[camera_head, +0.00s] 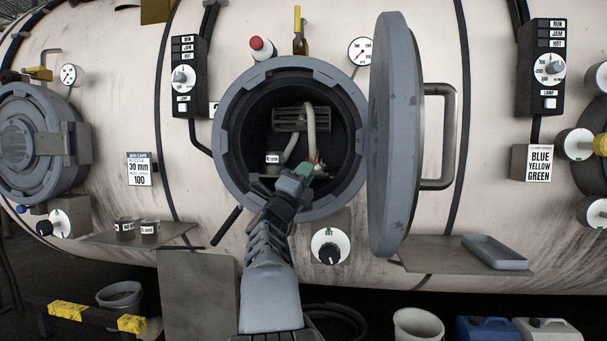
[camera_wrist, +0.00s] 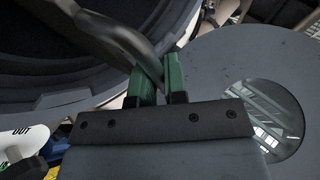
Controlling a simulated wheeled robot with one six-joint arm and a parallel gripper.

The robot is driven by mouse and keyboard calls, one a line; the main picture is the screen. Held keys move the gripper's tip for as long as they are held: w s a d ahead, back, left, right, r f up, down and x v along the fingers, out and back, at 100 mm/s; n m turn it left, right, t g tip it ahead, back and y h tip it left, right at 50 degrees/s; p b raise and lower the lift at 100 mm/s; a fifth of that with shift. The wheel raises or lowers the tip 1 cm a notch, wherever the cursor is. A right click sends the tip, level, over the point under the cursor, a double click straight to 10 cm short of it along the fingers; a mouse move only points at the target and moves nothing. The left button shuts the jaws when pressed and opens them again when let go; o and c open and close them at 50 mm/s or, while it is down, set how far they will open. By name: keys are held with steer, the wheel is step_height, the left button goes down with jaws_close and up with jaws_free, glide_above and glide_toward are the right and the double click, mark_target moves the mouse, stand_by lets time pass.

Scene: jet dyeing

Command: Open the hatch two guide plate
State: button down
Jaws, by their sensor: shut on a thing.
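The middle hatch (camera_head: 222,125) is a grey ring around a dark opening, and its thick round door (camera_head: 395,140) stands swung open to the right. Inside are a slatted grey plate (camera_head: 292,122) and pale hoses (camera_head: 310,130); I cannot tell for certain which part is the guide plate. My gripper (camera_head: 297,173), with green fingertips, is at the lower part of the opening. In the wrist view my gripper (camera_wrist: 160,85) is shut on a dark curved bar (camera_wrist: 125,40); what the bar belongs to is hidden. A grey round panel (camera_wrist: 215,70) with a shiny circle lies right of it.
The door's handle (camera_head: 446,135) sticks out to the right. A white dial (camera_head: 330,246) is below the hatch and a black lever (camera_head: 227,226) at its lower left. Shelves hold small cups (camera_head: 125,229) and a tray (camera_head: 495,252). A closed hatch (camera_head: 35,140) is at left.

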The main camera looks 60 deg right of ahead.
steer(key=shift+s, duration=0.1)
steer(key=c, duration=1.4)
jaws_free()
steer(key=shift+d, duration=0.1)
steer(key=shift+o, duration=1.1)
steer(key=shift+f, duration=0.1)
steer(key=v, duration=1.4)
